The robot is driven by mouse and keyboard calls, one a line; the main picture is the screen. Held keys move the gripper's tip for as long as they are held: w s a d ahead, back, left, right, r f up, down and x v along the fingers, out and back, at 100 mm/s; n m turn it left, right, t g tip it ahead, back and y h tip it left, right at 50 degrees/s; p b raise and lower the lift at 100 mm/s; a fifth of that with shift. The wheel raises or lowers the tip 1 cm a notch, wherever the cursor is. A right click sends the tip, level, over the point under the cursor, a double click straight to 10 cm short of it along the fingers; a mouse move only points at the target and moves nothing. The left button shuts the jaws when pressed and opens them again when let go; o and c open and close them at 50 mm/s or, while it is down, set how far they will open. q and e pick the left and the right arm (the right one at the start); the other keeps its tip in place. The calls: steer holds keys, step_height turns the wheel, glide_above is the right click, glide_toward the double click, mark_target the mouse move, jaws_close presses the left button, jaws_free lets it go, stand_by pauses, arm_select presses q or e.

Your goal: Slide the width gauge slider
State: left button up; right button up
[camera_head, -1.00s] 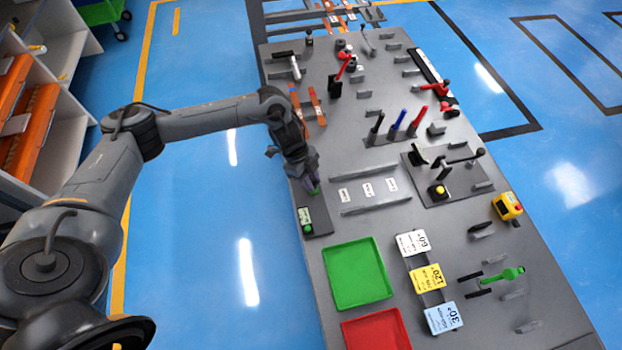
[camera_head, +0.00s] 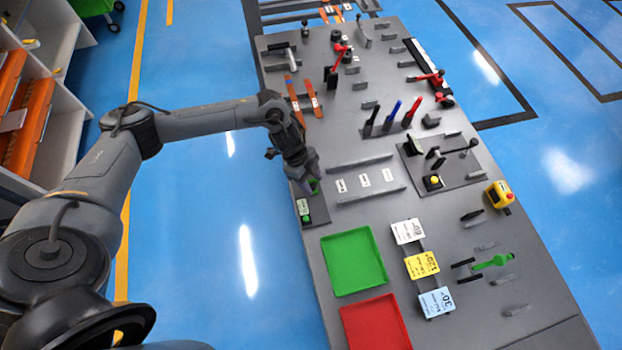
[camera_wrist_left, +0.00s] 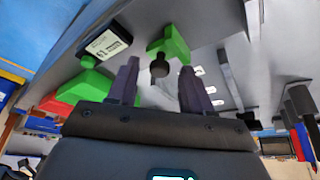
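The width gauge stands on a dark plate (camera_head: 318,213) at the bench's left edge. It has a small box with a pale display (camera_wrist_left: 106,43) and green parts. A green piece (camera_wrist_left: 173,42) with a black knob (camera_wrist_left: 159,67), seemingly the slider, shows beyond my fingertips in the left wrist view. My left gripper (camera_head: 310,177) points down over the plate's far end. In the left wrist view its two dark fingers (camera_wrist_left: 159,80) are apart with the knob between them in the picture; contact cannot be told. My right gripper is not in view.
A green tray (camera_head: 354,262) and a red tray (camera_head: 375,324) lie on the near side. White, yellow and blue angle cards (camera_head: 422,264) stand beside them. Low rails (camera_head: 370,196) lie right of the gauge. Coloured handles (camera_head: 391,115) stand farther back.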

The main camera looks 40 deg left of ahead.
arm_select(q)
steer(key=shift+r, duration=0.1)
steer(key=v, duration=1)
steer(key=shift+r, duration=0.3)
